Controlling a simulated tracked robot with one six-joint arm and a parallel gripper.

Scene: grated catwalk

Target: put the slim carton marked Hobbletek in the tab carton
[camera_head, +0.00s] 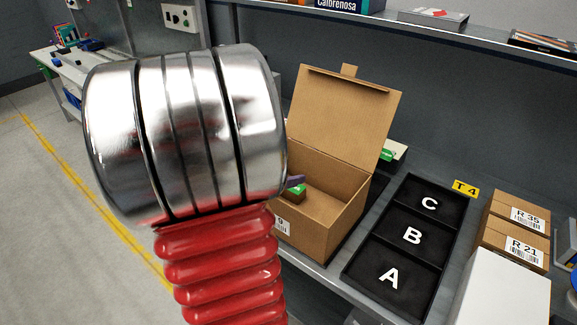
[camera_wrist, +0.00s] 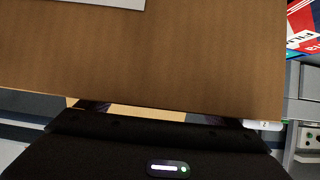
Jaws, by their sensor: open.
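The tab carton (camera_head: 325,215) is an open brown cardboard box with its tabbed lid raised, standing on the bench in the head view. A small brown and green item (camera_head: 293,193) shows inside it, partly hidden by my arm, with something purple beside it. No Hobbletek marking is readable in either view, so I cannot tell where the slim carton is. My gripper (camera_wrist: 165,113) shows only in the wrist view, open, its finger ends largely hidden by a large brown cardboard surface (camera_wrist: 150,55) with a pale label at the top. I cannot tell whether they touch.
A black tray (camera_head: 408,245) with empty compartments A, B and C lies right of the tab carton. Brown boxes labelled R 35 (camera_head: 520,212) and R 21 (camera_head: 512,247) stand farther right, near a white box (camera_head: 503,290). A shelf (camera_head: 480,45) runs behind.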

